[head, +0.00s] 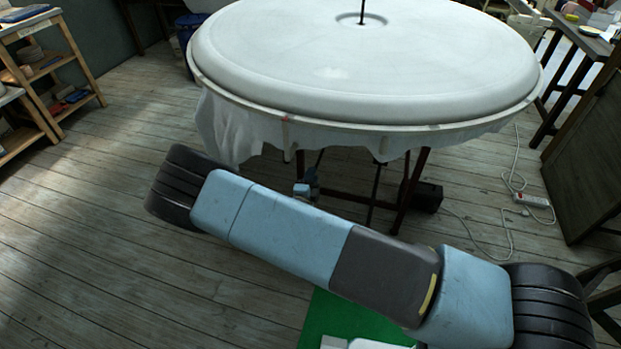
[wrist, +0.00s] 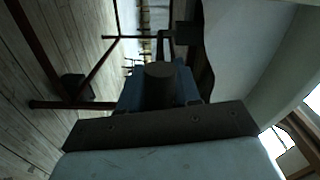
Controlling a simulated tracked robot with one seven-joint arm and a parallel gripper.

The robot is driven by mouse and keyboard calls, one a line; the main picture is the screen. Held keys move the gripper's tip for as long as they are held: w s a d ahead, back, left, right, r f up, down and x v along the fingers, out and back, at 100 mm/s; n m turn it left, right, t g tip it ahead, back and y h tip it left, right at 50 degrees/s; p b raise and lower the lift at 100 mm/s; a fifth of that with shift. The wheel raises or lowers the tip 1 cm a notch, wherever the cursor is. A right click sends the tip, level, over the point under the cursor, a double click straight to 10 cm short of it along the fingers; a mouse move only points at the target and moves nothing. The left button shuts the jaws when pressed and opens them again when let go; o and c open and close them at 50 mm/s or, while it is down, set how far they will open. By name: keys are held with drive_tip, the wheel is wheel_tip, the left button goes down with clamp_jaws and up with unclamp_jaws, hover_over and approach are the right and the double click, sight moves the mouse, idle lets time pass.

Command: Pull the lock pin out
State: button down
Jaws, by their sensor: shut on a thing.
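A large round white plaster disc (head: 365,60) tops a table, with pale cloth (head: 225,130) hanging from its rim. My gripper (head: 312,172) is below this rim, small and partly hidden behind my arm in the head view. In the wrist view my gripper (wrist: 163,42) reaches away under the table, its tips near a dark block (wrist: 187,33). It is shut on the lock pin at the underside. The pin itself is hidden by the gripper's body and the dark shadow, so I cannot tell how far it sits in its hole.
Dark table legs (head: 411,185) and a black box (head: 427,197) stand beyond my arm. A white power strip (head: 531,200) with cable lies at right. A wooden shelf (head: 50,70) is at left. A green mat (head: 325,320) lies below. The left floor is clear.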

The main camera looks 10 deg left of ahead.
drive_tip(key=shift+f, duration=0.15)
wheel_tip(320, 180, down, 4)
drive_tip(key=shift+s+f, duration=0.15)
idle(0.4)
drive_tip(key=c, duration=0.9)
unclamp_jaws()
drive_tip(key=s+a, duration=0.1)
drive_tip(key=s, duration=1.2)
drive_tip(key=shift+s, duration=0.3)
